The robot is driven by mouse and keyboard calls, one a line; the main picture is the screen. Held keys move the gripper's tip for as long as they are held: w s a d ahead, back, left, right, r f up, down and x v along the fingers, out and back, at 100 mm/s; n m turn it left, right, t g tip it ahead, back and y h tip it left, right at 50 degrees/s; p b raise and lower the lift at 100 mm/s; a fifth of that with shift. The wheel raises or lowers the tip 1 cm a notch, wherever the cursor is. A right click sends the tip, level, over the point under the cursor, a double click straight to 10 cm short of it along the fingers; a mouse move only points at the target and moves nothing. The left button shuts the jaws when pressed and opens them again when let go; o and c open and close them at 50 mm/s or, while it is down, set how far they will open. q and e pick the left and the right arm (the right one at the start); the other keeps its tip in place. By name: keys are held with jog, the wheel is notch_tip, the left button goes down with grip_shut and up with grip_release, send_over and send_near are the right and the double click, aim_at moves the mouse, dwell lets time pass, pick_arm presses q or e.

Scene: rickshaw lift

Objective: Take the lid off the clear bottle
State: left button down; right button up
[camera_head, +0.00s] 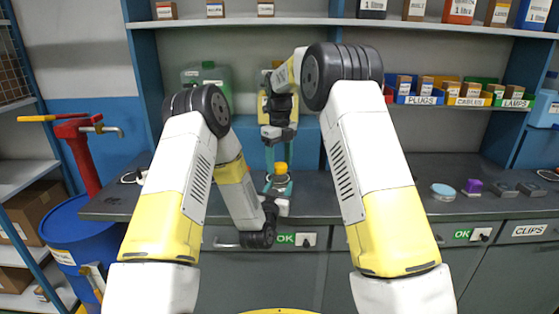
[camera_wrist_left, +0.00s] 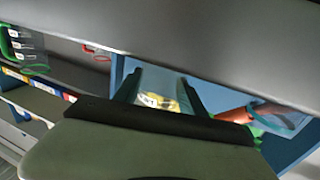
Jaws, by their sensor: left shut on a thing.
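My left gripper (camera_head: 279,184) reaches in low over the front of the bench, its teal fingers around a small object with an orange top (camera_head: 281,168). This looks like the bottle with its lid; its body is mostly hidden by the fingers. In the left wrist view, my left gripper (camera_wrist_left: 160,92) has a pale thing with a yellow part (camera_wrist_left: 158,100) between its teal fingers. My right gripper (camera_head: 272,152) points down just above the orange top. Whether its fingers are apart or touch the top is unclear.
A dark bench (camera_head: 400,190) runs across the back. A round pale-blue-topped dish (camera_head: 444,191), a purple item (camera_head: 472,187) and grey blocks (camera_head: 503,188) stand at its right. A green canister (camera_head: 208,77) stands behind my arms. A blue barrel (camera_head: 80,240) with a red pump (camera_head: 82,160) is left.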

grip_shut()
jog(key=n, duration=0.6)
jog(key=shift+n, duration=0.4)
jog(key=n, duration=0.6)
jog(key=shift+n, duration=0.3)
jog(key=n, duration=0.9)
jog(key=shift+r, duration=0.1)
jog(key=n, duration=0.6)
jog(key=shift+n, duration=0.4)
jog(key=n, duration=0.6)
jog(key=shift+n, duration=0.4)
jog(key=n, duration=0.4)
jog(key=shift+n, duration=0.3)
jog(key=n, duration=1.3)
jog(key=shift+r, duration=0.2)
